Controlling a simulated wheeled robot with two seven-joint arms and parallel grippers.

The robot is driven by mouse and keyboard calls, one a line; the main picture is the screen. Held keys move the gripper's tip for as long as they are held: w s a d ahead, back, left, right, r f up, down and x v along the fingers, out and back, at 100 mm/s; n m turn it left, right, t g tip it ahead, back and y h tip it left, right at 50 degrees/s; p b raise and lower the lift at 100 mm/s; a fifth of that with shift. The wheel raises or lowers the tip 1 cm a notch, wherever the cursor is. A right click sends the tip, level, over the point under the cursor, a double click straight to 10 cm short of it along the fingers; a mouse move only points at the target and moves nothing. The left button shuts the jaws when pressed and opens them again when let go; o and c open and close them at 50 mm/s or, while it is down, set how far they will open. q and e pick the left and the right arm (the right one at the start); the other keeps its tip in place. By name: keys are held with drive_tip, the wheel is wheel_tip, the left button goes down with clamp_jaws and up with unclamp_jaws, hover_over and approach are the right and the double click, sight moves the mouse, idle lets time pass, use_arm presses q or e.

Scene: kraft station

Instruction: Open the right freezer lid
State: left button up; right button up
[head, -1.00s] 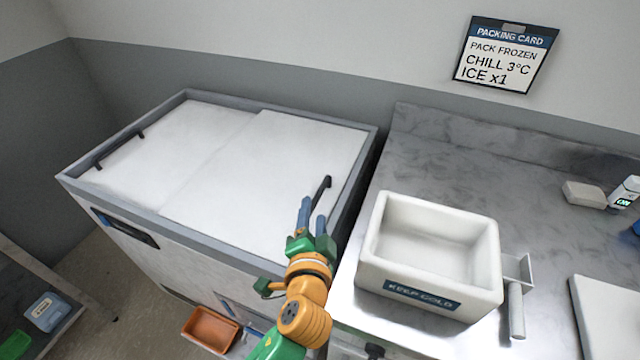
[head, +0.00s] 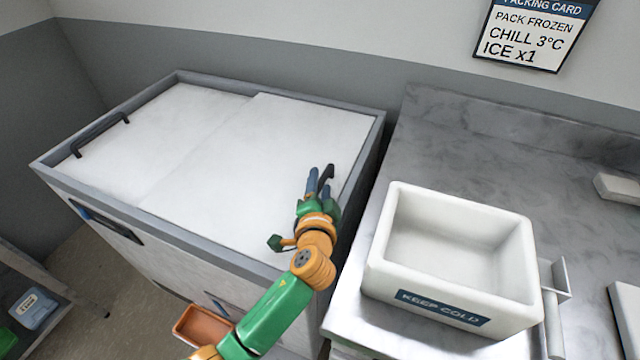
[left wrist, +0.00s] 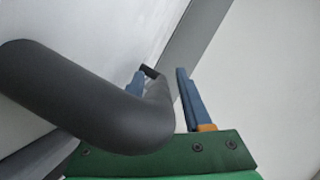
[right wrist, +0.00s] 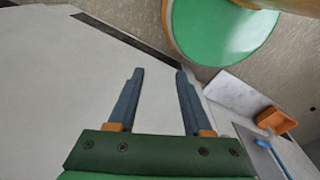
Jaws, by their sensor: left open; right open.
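The chest freezer has two white sliding lids, and the right freezer lid (head: 255,160) lies closed on the right half. Its dark bar handle (head: 328,174) stands near the right edge. My left gripper (head: 320,184) is open at this handle. In the left wrist view the handle (left wrist: 95,105) looms large and passes in front of the left finger, between the camera and part of the open jaws (left wrist: 165,95). My right gripper (right wrist: 153,95) is open and empty in the right wrist view, in front of a pale flat surface; it does not show in the head view.
The left lid (head: 165,125) has its own handle (head: 100,133). A white KEEP COLD box (head: 455,250) stands on the steel counter (head: 450,140) right of the freezer. An orange bin (head: 200,325) sits low in front. A shelf (head: 30,275) is at lower left.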

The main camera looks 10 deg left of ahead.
use_arm(q)
clamp_jaws()
idle(1.4)
